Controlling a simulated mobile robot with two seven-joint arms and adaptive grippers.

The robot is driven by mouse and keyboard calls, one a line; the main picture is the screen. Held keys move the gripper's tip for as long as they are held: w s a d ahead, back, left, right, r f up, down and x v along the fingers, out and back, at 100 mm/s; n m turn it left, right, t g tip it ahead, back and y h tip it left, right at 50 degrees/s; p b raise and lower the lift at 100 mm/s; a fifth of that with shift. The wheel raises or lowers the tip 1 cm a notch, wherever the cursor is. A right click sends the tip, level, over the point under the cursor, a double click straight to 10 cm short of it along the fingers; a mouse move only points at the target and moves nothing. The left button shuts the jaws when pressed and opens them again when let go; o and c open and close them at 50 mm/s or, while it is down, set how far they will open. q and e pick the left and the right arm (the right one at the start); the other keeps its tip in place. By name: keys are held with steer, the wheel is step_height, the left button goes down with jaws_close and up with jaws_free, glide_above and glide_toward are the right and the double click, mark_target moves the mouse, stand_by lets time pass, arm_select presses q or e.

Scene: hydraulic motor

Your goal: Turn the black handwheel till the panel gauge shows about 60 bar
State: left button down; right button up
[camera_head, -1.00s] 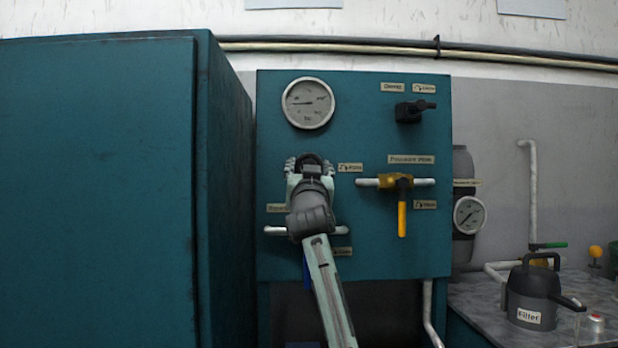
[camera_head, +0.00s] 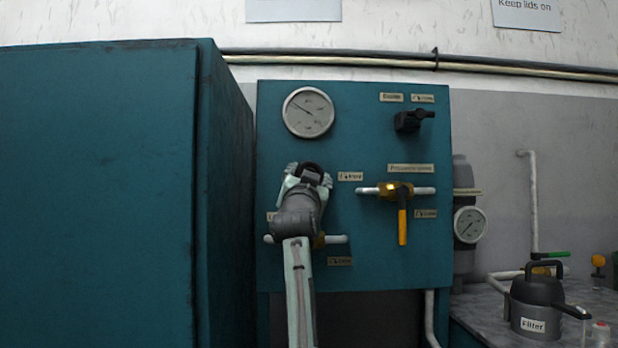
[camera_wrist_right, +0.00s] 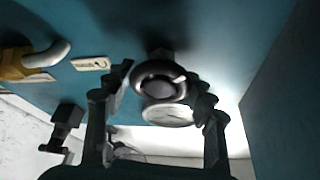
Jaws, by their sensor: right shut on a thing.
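The black handwheel (camera_head: 311,165) is on the teal panel (camera_head: 365,265), below the round panel gauge (camera_head: 308,112). My right gripper (camera_head: 309,172) is shut on the handwheel and covers much of it. In the right wrist view the handwheel (camera_wrist_right: 160,82) sits between the two dark fingers of the gripper (camera_wrist_right: 161,88). The gauge needle points to the upper left; the numbers are too small to read. The gauge face (camera_wrist_right: 168,113) also shows behind the wheel in the wrist view. My left gripper is not in view.
A yellow-handled valve (camera_head: 402,215) is right of the handwheel, with a black valve (camera_head: 410,120) above it. A pipe (camera_head: 335,239) runs partly behind my right arm. A tall teal cabinet (camera_head: 100,190) stands left. A dark can (camera_head: 537,302) stands on the right bench.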

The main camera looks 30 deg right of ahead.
steer(key=o, duration=1.2)
steer(key=v, duration=1.2)
